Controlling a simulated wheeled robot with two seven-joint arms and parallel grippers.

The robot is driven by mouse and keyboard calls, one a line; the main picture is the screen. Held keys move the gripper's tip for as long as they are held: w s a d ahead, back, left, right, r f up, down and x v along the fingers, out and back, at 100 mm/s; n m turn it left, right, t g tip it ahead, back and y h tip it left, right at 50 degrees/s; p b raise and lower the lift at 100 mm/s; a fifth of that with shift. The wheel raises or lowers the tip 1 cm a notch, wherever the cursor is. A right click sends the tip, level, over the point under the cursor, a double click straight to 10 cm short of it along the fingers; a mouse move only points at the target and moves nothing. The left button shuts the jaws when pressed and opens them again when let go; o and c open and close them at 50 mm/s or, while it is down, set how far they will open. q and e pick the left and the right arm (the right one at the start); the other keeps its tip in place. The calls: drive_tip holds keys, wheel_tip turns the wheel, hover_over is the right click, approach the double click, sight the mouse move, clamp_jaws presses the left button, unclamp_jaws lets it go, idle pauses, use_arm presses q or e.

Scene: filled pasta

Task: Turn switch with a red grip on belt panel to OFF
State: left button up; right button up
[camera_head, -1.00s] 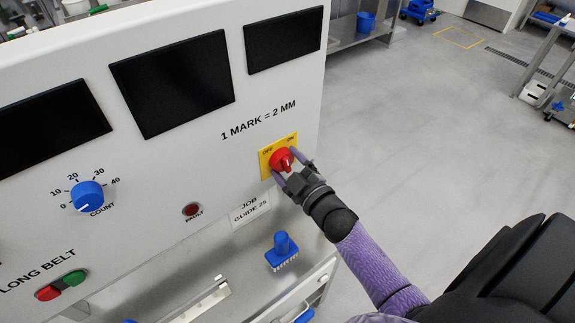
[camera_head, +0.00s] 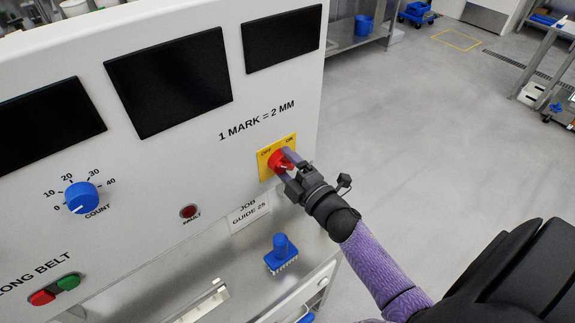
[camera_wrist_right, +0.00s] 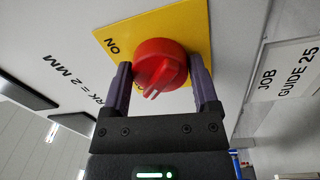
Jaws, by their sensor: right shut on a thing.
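The switch's round red grip (camera_head: 279,161) sits on a yellow plate (camera_head: 264,172) on the white belt panel (camera_head: 215,165). The plate reads OFF at its left and ON at its right in the head view. My right gripper (camera_head: 286,165) is shut on the red grip, one purple finger on each side. In the right wrist view the red grip (camera_wrist_right: 160,66) lies between the two fingers (camera_wrist_right: 160,88). ON is readable at the plate's upper left there; the other label is mostly hidden behind the grip. The exact setting is hard to read. My left gripper is out of view.
A JOB GUIDE 25 label (camera_head: 249,211) is just below the switch. A blue COUNT knob (camera_head: 82,197), a red fault lamp (camera_head: 188,212) and black screens share the panel. Open floor lies to the right.

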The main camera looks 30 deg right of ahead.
idle(0.4)
drive_tip(key=o, duration=1.1)
drive_tip(key=shift+s, duration=0.1)
drive_tip(key=s, duration=0.9)
drive_tip(key=shift+s+d+f+p, duration=0.3)
drive_tip(key=shift+s+d+f, duration=0.05)
drive_tip(key=shift+s, duration=0.1)
